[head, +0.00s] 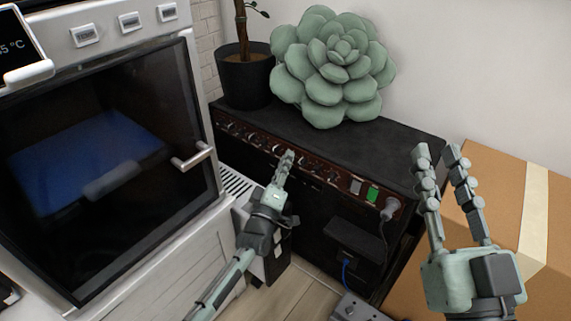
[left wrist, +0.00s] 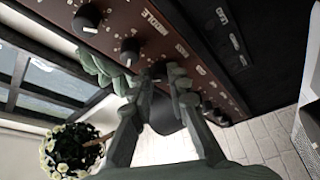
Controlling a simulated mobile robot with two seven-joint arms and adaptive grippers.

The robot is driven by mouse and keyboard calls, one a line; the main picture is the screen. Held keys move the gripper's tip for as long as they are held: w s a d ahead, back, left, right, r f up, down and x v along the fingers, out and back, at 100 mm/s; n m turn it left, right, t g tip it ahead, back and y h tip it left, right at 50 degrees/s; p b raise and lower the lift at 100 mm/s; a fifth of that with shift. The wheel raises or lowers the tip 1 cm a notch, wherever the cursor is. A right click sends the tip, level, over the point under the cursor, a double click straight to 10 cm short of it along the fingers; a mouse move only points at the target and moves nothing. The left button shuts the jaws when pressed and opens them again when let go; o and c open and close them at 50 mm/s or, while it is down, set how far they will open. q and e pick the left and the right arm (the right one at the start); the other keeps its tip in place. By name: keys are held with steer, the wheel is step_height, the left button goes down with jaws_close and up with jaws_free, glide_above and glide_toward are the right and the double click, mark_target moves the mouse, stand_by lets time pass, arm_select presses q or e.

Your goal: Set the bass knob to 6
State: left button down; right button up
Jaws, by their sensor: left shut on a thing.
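The black amplifier (head: 385,150) stands against the wall with a brown control panel (head: 335,181) along its front top edge. My left gripper (head: 287,156) reaches the knob row in the head view and covers part of it. In the left wrist view, my left gripper (left wrist: 158,76) is shut on a dark knob (left wrist: 158,68) beside a label that appears to read BASS. The fingers hide most of this knob, so its pointer and setting cannot be read. My right gripper (head: 437,155) is raised in front of the amplifier's right end, fingers apart and empty.
A green succulent-shaped cushion (head: 330,65) and a potted plant (head: 243,75) are on top of the amplifier. An oven-like machine (head: 100,150) stands left, its handle sticking out. A cardboard box (head: 490,185) is at right. A plug and cable (head: 389,209) hang from the panel.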

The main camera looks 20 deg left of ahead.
stand_by(0.3)
arm_select(q)
steer(key=c, duration=1.5)
jaws_free()
steer(key=shift+o, duration=0.2)
steer(key=shift+s, duration=0.1)
steer(key=s, duration=0.4)
steer(key=s+f, duration=0.1)
steer(key=s, duration=0.2)
steer(key=s+f, duration=0.1)
steer(key=s, duration=0.3)
steer(key=shift+s+f, duration=0.15)
steer(key=shift+s, duration=0.15)
